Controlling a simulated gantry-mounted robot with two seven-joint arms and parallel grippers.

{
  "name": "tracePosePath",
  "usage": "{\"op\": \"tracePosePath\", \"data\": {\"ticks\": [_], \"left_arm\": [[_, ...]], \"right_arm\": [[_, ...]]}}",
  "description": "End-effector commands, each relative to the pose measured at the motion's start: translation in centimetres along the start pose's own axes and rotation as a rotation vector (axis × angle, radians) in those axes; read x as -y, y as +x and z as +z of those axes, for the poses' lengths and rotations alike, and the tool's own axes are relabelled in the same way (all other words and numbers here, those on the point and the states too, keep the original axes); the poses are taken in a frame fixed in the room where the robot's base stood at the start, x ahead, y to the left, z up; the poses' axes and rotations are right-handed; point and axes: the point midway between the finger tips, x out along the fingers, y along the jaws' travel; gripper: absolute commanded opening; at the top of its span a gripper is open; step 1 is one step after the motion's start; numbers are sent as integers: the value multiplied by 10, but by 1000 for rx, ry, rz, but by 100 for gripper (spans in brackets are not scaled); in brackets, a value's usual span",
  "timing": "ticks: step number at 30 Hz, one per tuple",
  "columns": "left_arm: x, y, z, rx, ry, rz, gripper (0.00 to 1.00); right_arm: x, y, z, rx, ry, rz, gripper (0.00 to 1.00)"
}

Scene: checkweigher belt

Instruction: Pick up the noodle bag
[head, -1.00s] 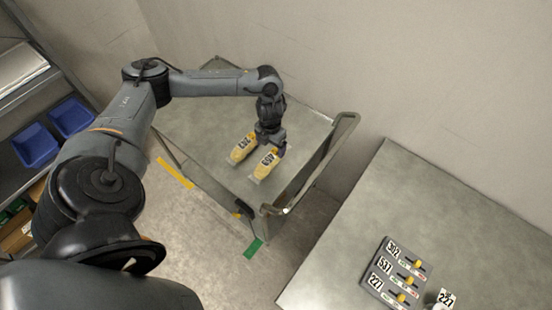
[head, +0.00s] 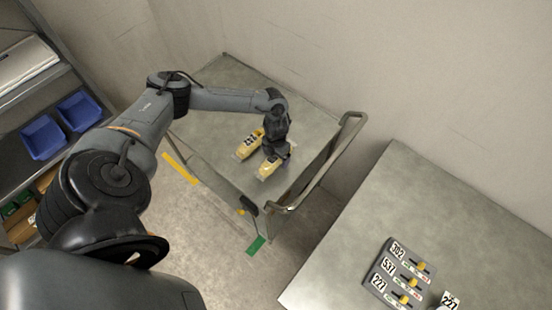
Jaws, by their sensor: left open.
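Two yellow bags with clear ends, which look like noodle bags, lie side by side on the grey metal cart top (head: 215,130). The left bag (head: 248,147) shows a white number label. The right bag (head: 266,170) is partly hidden by my left gripper (head: 277,156), which points down at its far end. My left gripper is open; its fingertips are mostly hidden, and I cannot tell whether they touch the bag. My right gripper is not in view.
The cart has a raised metal handle rail (head: 330,160) close to the right of the gripper. A grey table (head: 420,190) with a numbered switch panel (head: 399,273) stands at right. Blue bins (head: 43,138) sit on a shelf at left. The cart's back is clear.

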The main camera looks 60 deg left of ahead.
Motion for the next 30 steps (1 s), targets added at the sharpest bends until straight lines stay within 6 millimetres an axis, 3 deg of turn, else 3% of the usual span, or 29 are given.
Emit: {"op": "tracePosePath", "data": {"ticks": [5, 18, 26, 30], "left_arm": [[0, 0, 0, 0, 0, 0, 86], [0, 0, 0, 0, 0, 0, 19], [0, -2, 1, 1, 0, 0, 17], [-1, -13, 1, 2, 0, 0, 17]], "right_arm": [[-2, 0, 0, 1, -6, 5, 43], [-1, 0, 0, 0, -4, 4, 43], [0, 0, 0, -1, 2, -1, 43], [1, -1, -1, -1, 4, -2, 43]]}}
